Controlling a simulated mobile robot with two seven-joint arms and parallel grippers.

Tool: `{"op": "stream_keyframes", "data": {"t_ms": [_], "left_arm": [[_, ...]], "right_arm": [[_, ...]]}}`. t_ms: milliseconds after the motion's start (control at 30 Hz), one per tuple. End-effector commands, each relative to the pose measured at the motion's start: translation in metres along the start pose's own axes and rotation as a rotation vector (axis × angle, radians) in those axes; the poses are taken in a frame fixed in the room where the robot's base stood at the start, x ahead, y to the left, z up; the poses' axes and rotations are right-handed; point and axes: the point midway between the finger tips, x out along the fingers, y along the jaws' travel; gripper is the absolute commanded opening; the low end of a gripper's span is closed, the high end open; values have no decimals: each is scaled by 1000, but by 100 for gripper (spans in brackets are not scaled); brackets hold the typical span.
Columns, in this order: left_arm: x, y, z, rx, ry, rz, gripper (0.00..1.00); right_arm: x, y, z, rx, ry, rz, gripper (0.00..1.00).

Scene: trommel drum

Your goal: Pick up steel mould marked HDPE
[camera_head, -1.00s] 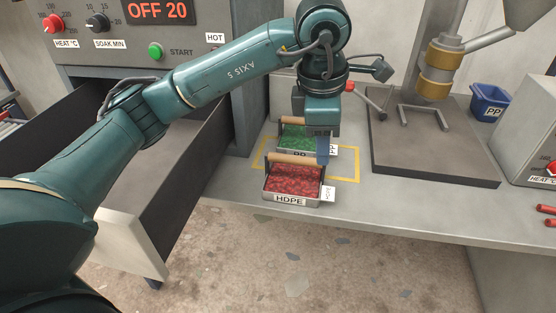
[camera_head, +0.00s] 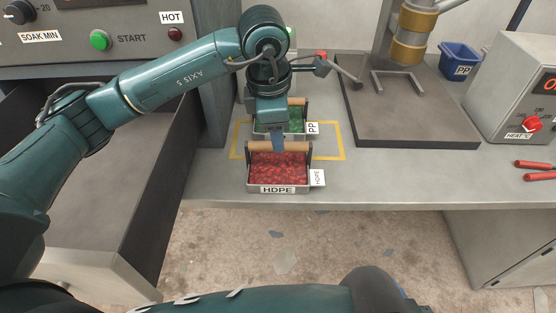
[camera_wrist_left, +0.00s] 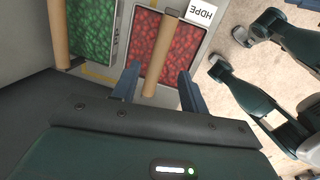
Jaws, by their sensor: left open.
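My left gripper (camera_head: 279,148) is above the handle, fingers pointing down. In the left wrist view the open fingers (camera_wrist_left: 157,84) lie on either side of the wooden handle (camera_wrist_left: 162,50). Whether they touch it, I cannot tell. My right gripper is not in view.
A similar mould marked PP (camera_head: 297,122), with green granules, stands just behind. A yellow outline (camera_head: 342,150) marks the bench around it. A dark press plate (camera_head: 405,120), a blue PP bin (camera_head: 460,60) and red-handled tools (camera_head: 538,170) lie to the right. An open drawer (camera_head: 140,190) is at left.

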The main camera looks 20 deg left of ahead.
Motion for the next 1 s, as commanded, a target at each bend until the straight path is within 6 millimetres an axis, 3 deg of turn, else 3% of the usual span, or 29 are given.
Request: {"op": "stream_keyframes", "data": {"t_ms": [167, 500, 767, 1000], "left_arm": [[12, 0, 0, 0, 0, -1, 44], [56, 3, -2, 0, 0, -1, 44], [60, 3, -2, 1, -1, 1, 44], [60, 3, -2, 1, -1, 0, 27]], "right_arm": [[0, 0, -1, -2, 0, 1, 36], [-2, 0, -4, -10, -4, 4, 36], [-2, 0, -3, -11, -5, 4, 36], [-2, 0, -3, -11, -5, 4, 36]]}}
